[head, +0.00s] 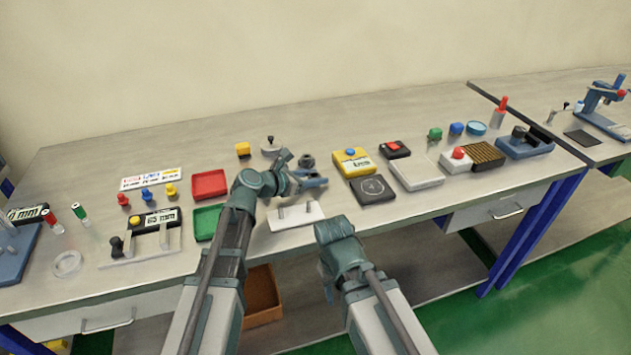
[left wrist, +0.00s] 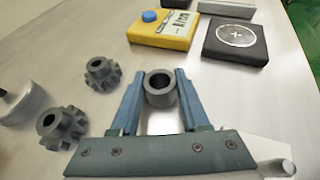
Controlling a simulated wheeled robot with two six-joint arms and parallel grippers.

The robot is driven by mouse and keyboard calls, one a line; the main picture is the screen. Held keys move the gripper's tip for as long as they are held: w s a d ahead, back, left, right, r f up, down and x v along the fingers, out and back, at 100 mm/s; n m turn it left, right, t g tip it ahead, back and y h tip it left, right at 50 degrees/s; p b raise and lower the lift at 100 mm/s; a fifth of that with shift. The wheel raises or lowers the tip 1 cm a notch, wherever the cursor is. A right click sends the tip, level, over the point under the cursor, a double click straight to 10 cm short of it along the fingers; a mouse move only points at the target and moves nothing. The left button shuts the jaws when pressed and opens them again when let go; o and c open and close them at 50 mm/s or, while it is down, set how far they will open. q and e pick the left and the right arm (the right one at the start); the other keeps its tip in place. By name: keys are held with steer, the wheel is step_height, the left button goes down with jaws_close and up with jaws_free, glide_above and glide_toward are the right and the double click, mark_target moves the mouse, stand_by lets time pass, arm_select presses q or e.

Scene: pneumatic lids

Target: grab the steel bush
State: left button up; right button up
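The steel bush (left wrist: 160,88) is a short dark grey ring with a round bore, upright on the bench in the left wrist view. My left gripper (left wrist: 162,80) has its two blue fingers on either side of the bush near their tips. Narrow gaps seem to show between the bush and the fingers. In the head view my left gripper (head: 312,182) is low over the bench, and I cannot make out the bush there. My right gripper (head: 336,232) is at the bench's front edge; its fingers are not visible.
Two dark gears (left wrist: 103,74) (left wrist: 62,127) lie left of the fingers. A yellow box (left wrist: 163,30) and a black box (left wrist: 236,40) stand beyond. A white plate with pins (head: 296,216) lies in front. Red (head: 209,184) and green trays (head: 207,222) are to the left.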

arm_select(q)
jaws_close()
steer(key=shift+r, duration=0.2)
arm_select(e)
steer(key=shift+r, duration=0.15)
